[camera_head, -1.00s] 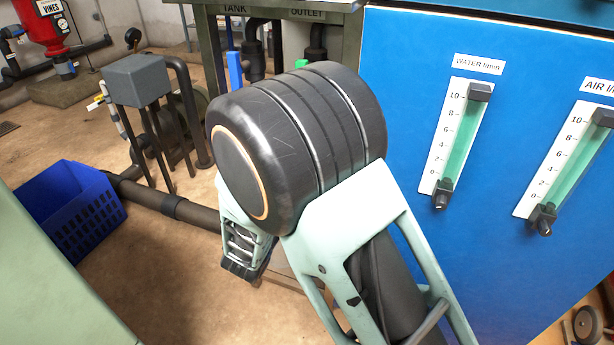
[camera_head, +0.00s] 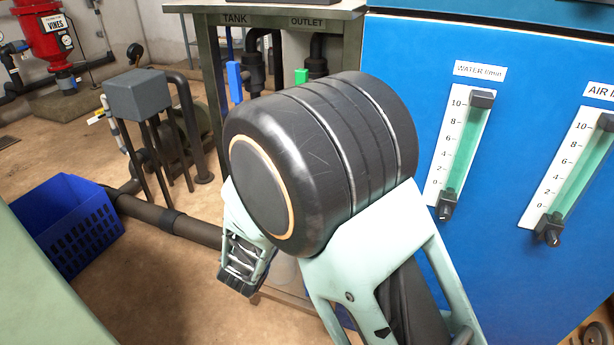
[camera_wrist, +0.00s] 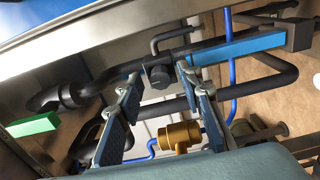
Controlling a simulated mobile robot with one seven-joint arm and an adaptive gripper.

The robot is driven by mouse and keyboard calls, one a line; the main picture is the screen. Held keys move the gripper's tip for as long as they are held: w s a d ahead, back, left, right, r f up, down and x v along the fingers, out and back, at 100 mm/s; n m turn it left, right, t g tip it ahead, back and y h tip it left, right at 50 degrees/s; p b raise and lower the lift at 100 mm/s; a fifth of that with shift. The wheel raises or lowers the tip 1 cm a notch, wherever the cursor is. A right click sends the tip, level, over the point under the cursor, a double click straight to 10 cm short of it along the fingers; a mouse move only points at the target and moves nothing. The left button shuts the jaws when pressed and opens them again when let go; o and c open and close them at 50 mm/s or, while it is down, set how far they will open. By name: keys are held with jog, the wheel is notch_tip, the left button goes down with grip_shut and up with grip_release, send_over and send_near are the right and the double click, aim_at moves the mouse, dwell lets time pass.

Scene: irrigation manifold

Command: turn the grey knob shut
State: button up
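A dark grey round knob (camera_wrist: 158,76) shows in the wrist view, on the pipework just beyond my fingertips. My gripper (camera_wrist: 158,83) is open, with one finger on each side of the knob in the picture. I see no clear contact between the fingers and the knob. In the head view my arm covers the middle of the picture, and I cannot make out the knob or the fingertips there.
Dark pipes, a blue bar (camera_wrist: 238,46), a green bar (camera_wrist: 34,126) and a brass fitting (camera_wrist: 180,136) surround the fingers. A blue panel (camera_head: 500,30) with flow meters stands right of my arm. A blue crate (camera_head: 68,225) stands on the floor left.

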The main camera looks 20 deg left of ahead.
jog(key=s, duration=1.2)
jog(key=shift+a, duration=0.45)
